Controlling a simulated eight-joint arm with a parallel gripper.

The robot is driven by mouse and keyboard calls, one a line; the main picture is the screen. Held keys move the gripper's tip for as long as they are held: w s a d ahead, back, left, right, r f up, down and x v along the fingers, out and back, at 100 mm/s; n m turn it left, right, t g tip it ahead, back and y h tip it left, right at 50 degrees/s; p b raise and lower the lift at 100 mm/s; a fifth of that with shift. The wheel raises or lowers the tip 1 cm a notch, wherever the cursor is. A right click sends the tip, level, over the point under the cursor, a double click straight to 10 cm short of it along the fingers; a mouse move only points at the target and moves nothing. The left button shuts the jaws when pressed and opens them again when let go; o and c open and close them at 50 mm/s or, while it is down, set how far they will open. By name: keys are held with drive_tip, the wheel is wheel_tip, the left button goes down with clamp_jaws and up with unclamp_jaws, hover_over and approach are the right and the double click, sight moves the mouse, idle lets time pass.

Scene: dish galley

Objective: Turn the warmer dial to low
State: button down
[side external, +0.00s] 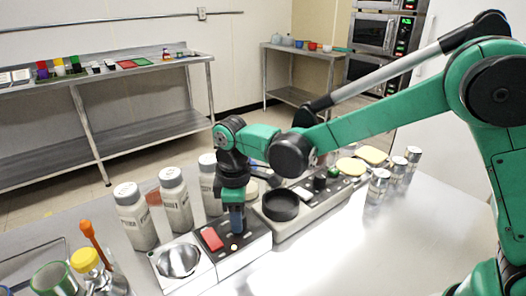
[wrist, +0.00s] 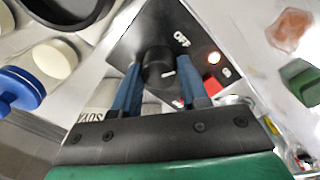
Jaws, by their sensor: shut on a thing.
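The warmer dial (wrist: 157,66) is a black round knob with a short white mark, on a dark panel (wrist: 160,25) with a white OFF label (wrist: 181,40). In the wrist view the mark points toward the right, not straight at OFF. A lamp (wrist: 213,57) glows on the panel; it also shows in the side view (side external: 234,247). My gripper (wrist: 155,85) has its blue fingers on both sides of the dial, shut on it. In the side view my gripper (side external: 237,222) points down at the panel and hides the dial. I cannot make out a low label.
A red block (side external: 212,239) and a metal bowl (side external: 180,260) are close left of my gripper. A black round dish (side external: 280,204) is close right. Several white canisters (side external: 176,202) stand behind. Clear counter (side external: 330,250) lies at the front right.

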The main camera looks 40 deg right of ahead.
drive_tip(key=m, duration=0.4)
drive_tip(key=shift+m, duration=2.2)
drive_tip(key=shift+c, duration=2.2)
unclamp_jaws()
drive_tip(key=shift+a+r, duration=0.1)
drive_tip(key=shift+r, duration=2.7)
